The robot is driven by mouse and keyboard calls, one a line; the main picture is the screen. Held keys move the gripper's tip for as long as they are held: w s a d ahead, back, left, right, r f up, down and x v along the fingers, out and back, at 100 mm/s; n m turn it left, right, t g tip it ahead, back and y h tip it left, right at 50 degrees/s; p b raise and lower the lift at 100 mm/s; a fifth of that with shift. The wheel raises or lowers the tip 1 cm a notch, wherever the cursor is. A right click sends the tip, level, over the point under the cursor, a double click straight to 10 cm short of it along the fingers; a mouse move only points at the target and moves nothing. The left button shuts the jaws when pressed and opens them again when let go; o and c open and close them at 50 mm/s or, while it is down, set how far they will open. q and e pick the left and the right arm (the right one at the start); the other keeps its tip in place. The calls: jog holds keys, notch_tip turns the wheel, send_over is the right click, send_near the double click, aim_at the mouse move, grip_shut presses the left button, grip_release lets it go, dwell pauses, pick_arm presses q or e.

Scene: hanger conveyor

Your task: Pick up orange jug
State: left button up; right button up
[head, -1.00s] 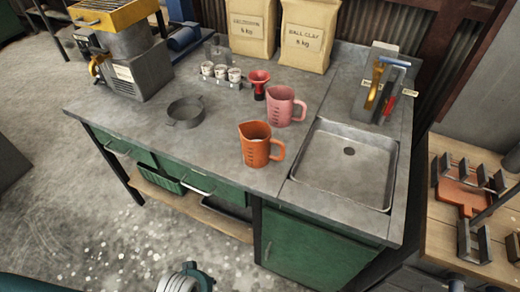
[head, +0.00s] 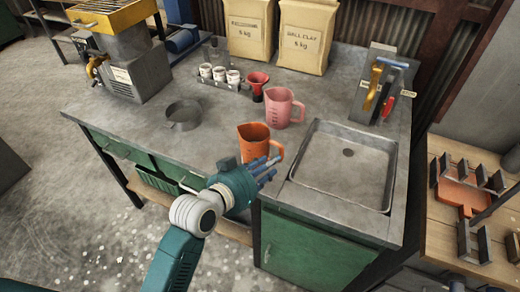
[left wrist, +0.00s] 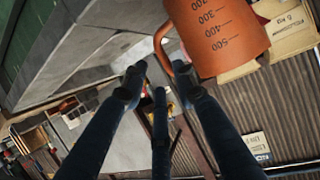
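The orange jug (head: 256,141) stands upright on the grey worktop, left of the sink, with its handle to the right. My left gripper (head: 267,170) is in front of the jug and hides its lower part. In the left wrist view the jug (left wrist: 222,38) fills the upper right, with measuring marks on its side. Its handle lies just beyond the spread fingertips of my left gripper (left wrist: 155,80). The fingers are open and empty; I cannot tell whether one touches the handle. My right gripper is not in view.
A pink jug (head: 278,107) stands close behind the orange one, with a red funnel (head: 257,82) near it. The sink (head: 340,185) is to the right. A grey round pan (head: 184,114) is to the left, with clear worktop between.

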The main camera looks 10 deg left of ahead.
pick_arm(q)
jog(key=p+x, duration=0.1)
jog(key=x, duration=0.8)
jog(key=shift+a+f, duration=0.1)
grip_shut()
